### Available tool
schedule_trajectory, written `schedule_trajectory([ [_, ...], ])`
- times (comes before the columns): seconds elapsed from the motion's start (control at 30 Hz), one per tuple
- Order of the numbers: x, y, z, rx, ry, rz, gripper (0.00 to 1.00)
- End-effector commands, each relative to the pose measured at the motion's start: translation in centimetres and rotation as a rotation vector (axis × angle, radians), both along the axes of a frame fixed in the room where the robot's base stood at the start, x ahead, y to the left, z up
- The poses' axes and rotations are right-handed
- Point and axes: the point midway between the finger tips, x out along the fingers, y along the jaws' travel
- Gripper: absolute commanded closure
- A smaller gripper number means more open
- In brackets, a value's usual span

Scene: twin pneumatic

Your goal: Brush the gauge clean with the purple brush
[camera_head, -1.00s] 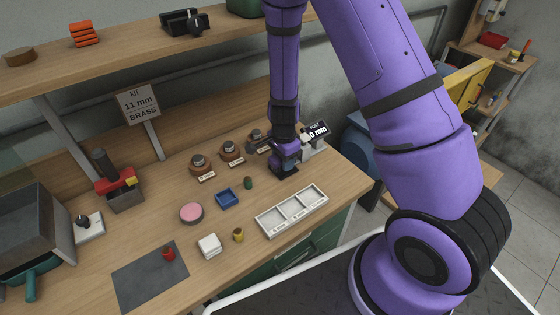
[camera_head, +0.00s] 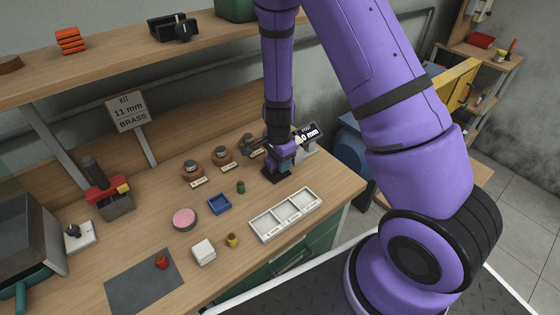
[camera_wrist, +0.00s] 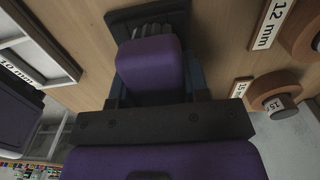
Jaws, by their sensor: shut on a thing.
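My gripper (camera_head: 278,160) is low over the back right of the bench. In the wrist view its jaws (camera_wrist: 153,80) are shut on the purple brush (camera_wrist: 150,62), a rounded purple block. Pale bristles (camera_wrist: 152,30) show at its far end, over a dark square holder (camera_wrist: 118,22). I cannot tell whether the bristles touch the holder. In the head view the holder (camera_head: 269,178) shows under my gripper, which hides most of the brush. The gauge (camera_head: 308,134), with a dark display reading partly "0 mm", stands just behind and right of my gripper, partly covered by it.
A white three-compartment tray (camera_head: 263,226) lies in front. Labelled round wooden stands (camera_head: 193,174) line the back. A blue dish (camera_head: 219,204), pink disc (camera_head: 184,219), white block (camera_head: 203,252) and small green (camera_head: 241,187), yellow (camera_head: 232,240) and red (camera_head: 161,262) pieces lie left.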

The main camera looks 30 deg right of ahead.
Motion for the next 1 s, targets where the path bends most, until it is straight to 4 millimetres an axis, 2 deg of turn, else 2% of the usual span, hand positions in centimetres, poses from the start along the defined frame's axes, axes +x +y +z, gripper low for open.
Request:
schedule_trajectory([
  [0.37,-0.4,1.8,0.1,0.002,0.001,0.004,0.84],
  [0.7,-0.9,4.3,-0.2,0.003,0.004,0.006,0.84],
  [1.0,-1.1,4.7,-0.3,0.005,0.006,0.006,0.84],
])
